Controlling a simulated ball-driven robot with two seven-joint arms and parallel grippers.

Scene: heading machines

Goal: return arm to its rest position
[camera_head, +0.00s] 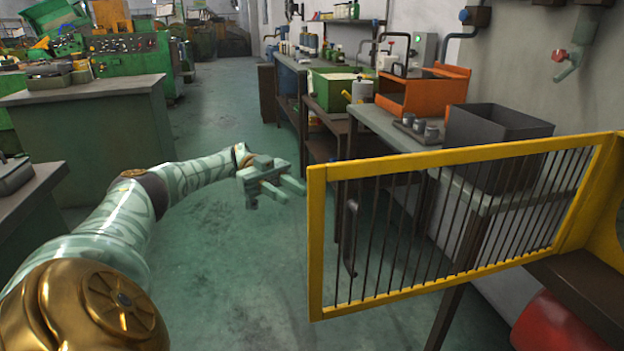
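My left arm (125,220) reaches in from the lower left, with pale green patterned links and a brass shoulder. Its gripper (284,190) is held in the air over the green floor, just left of the yellow barred gate. Its two fingers point to the right and look apart, with nothing between them. The fingertips are close to the gate's left edge but appear clear of it. My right arm and gripper are not in view.
A yellow gate (316,240) with dark bars and a handle (350,237) stands open at the right. Benches behind it carry an orange box (425,92) and a dark bin (490,135). A green cabinet (95,130) stands left. The aisle floor (225,115) is clear.

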